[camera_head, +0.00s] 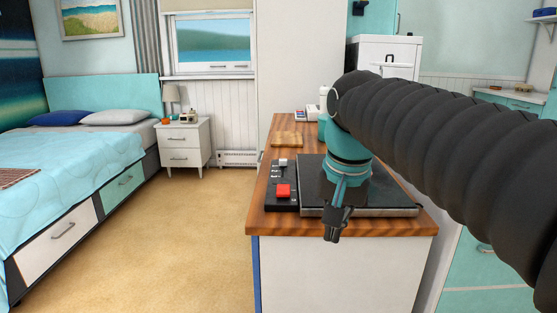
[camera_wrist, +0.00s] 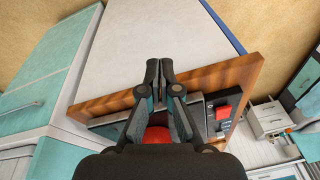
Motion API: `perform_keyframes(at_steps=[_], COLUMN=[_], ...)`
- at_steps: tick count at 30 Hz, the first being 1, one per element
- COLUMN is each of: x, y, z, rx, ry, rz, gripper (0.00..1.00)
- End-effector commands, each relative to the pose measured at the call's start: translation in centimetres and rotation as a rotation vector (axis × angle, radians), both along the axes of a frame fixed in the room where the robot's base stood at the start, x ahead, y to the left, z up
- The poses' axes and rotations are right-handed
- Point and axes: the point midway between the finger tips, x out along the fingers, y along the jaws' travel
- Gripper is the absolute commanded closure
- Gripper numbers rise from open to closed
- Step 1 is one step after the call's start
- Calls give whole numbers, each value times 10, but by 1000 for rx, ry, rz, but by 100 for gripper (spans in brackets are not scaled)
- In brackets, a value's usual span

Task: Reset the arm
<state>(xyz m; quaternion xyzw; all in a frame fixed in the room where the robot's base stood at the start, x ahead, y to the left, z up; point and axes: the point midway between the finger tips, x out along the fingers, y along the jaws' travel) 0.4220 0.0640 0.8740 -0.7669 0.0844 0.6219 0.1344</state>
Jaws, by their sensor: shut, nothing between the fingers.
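My gripper (camera_head: 333,236) hangs over the front edge of the wooden counter (camera_head: 290,227), with its fingers pointing down. In the wrist view my gripper (camera_wrist: 160,68) shows its two fingertips close together, with nothing between them. My black ribbed arm comes in from the right in the head view. Below the wrist is a dark cooktop (camera_head: 392,203) with a control panel carrying a red part (camera_head: 283,190). In the wrist view a rounded red thing (camera_wrist: 157,137) shows between the finger linkages, mostly hidden by my gripper.
A wooden board (camera_head: 287,139) and small items lie farther back on the counter. A white cabinet or fridge (camera_head: 388,55) stands behind. A bed (camera_head: 70,150) and nightstand (camera_head: 183,143) are at left. Open floor (camera_head: 190,220) lies between bed and counter.

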Motion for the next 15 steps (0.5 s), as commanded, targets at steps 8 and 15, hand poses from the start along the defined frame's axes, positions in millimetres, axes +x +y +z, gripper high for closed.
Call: perform_keyframes(at_steps=[8,15], x=[-68,-112], y=[-40,-59], z=[-67,-127], rx=[-51,-116], ry=[-149,-248], rz=[143,246], gripper=[100,100])
